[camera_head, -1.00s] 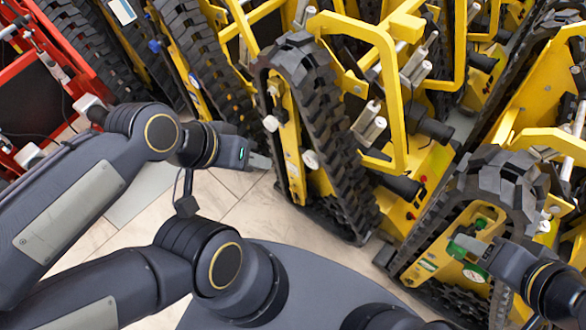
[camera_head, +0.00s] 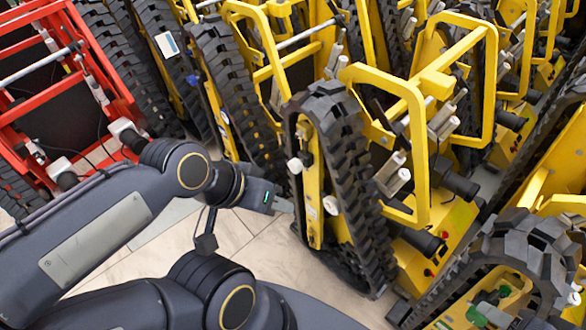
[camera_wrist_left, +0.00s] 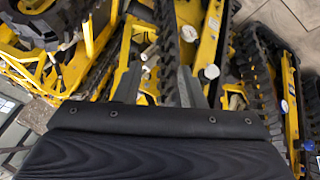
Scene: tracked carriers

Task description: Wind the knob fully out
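The near yellow tracked carrier (camera_head: 313,183) carries a white upper knob (camera_head: 295,165) and a white lower knob (camera_head: 331,205) on its side plate. I cannot tell which one the task means. My left gripper (camera_head: 283,206) is just left of the lower knob, apart from it in the picture. In the left wrist view its two grey fingers (camera_wrist_left: 160,88) stand apart with nothing clearly between them. A white knob (camera_wrist_left: 211,72) shows just beyond the right finger there.
A red carrier frame (camera_head: 62,60) stands at the far left. More yellow carriers with black tracks (camera_head: 232,95) crowd the back and right. A yellow tubular guard (camera_head: 420,150) rises behind the knobs. Pale floor (camera_head: 235,235) is free beside my left gripper.

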